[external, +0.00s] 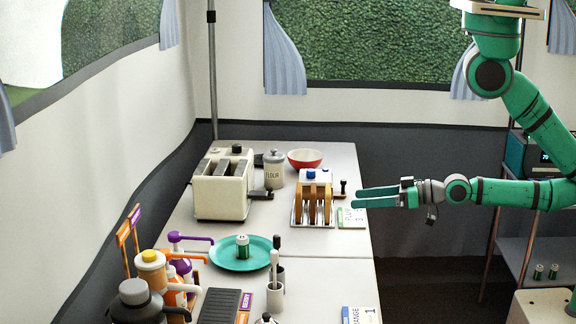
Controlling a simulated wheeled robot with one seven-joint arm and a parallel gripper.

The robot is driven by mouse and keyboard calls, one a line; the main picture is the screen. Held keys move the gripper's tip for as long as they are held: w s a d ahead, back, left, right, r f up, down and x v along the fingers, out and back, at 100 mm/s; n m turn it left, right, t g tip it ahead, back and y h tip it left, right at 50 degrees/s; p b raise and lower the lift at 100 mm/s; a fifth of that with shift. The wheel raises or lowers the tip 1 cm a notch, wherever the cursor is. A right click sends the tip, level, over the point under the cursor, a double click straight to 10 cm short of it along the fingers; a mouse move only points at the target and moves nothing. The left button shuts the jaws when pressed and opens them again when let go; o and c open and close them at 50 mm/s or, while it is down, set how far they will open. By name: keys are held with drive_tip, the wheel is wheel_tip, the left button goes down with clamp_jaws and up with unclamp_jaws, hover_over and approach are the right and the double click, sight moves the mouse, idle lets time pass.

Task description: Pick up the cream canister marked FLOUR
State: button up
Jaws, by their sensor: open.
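The cream canister marked FLOUR (275,174) stands upright on the far part of the table. It has a grey lid and dark lettering. It is between the cream toaster on its left and the toast rack on its right. My gripper (353,197) comes in from the right, its two green fingers apart and pointing left. It is empty, just right of the toast rack, and well apart from the canister.
The toast rack (313,198) stands between my gripper and the canister. The cream toaster (222,189) and a red bowl (305,158) flank the canister. A teal plate (222,262) holds a small can. Pump bottles and jugs crowd the near left.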

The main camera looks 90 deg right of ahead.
drive_tip(key=shift+m+g+h, duration=0.4)
drive_tip(key=shift+m+g, duration=0.2)
drive_tip(key=shift+m, duration=0.1)
drive_tip(key=w+d, duration=0.4)
drive_tip(key=w, duration=0.2)
drive_tip(key=w+d+r, duration=0.1)
drive_tip(key=w+d, duration=0.4)
drive_tip(key=w, duration=0.1)
drive_tip(key=w+d+r, duration=0.1)
drive_tip(key=w+d, duration=0.3)
drive_tip(key=w, duration=0.1)
drive_tip(key=shift+w+d+r, duration=0.25)
drive_tip(key=shift+w+d, duration=0.15)
drive_tip(key=w+d+f+n+g, duration=0.2)
drive_tip(key=w+d+f+g, duration=0.1)
drive_tip(key=d, duration=0.7)
drive_tip(key=n+g+y, duration=0.2)
approach(273, 170)
drive_tip(key=d+f, duration=0.1)
drive_tip(key=d, duration=0.3)
drive_tip(key=x, duration=0.5)
drive_tip(key=shift+s+f, duration=0.2)
drive_tip(key=x, duration=0.4)
drive_tip(key=shift+w+a, duration=0.3)
drive_tip(key=shift+a, duration=0.05)
drive_tip(key=shift+w+f, duration=0.35)
drive_tip(key=c, duration=1.2)
